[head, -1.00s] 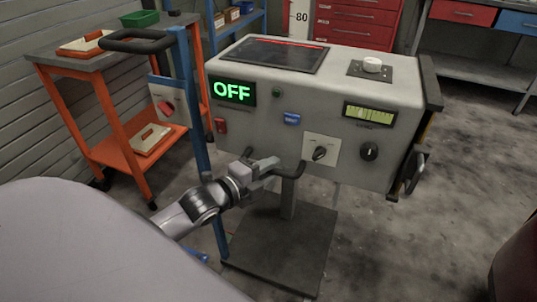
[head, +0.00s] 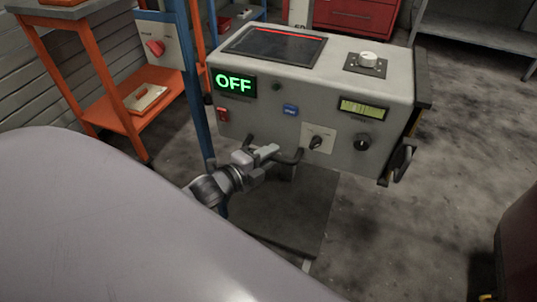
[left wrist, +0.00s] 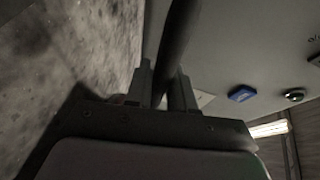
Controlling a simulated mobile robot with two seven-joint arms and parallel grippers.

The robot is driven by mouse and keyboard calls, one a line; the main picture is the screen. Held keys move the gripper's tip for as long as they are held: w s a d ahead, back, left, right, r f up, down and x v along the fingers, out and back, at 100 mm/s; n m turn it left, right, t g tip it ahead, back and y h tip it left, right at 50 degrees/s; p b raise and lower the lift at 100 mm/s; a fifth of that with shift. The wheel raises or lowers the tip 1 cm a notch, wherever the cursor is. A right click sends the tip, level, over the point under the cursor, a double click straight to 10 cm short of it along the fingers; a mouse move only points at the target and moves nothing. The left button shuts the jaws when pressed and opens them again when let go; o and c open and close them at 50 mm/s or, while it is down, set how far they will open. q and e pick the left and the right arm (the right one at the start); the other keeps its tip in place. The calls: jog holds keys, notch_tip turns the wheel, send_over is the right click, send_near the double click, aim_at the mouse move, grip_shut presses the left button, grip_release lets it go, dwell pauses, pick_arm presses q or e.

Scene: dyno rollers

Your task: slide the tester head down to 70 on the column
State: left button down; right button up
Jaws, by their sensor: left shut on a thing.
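The tester head (head: 300,110) is a large grey box with a green OFF display, knobs and a meter on its front. It is carried above a dark base plate (head: 290,215). My left gripper (head: 268,153) is shut on the black handle (head: 294,157) at the lower front of the head. In the left wrist view the dark handle bar (left wrist: 178,45) passes between the fingers (left wrist: 163,90). My right gripper is out of view.
A blue post (head: 198,110) with a red-switch box (head: 156,47) stands close at left. An orange cart (head: 125,125) is behind it. A dark red object (head: 515,250) is at the right edge. Bare floor lies right of the base plate.

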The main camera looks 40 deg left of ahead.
pick_arm(q)
jog(key=c, duration=1.1)
grip_release()
jog(key=shift+o, duration=0.2)
jog(key=p+v, duration=0.1)
jog(key=v, duration=0.6)
jog(key=shift+p, duration=0.35)
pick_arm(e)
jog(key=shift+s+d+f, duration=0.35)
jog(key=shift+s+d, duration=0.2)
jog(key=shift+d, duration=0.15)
pick_arm(q)
jog(key=shift+s, duration=0.1)
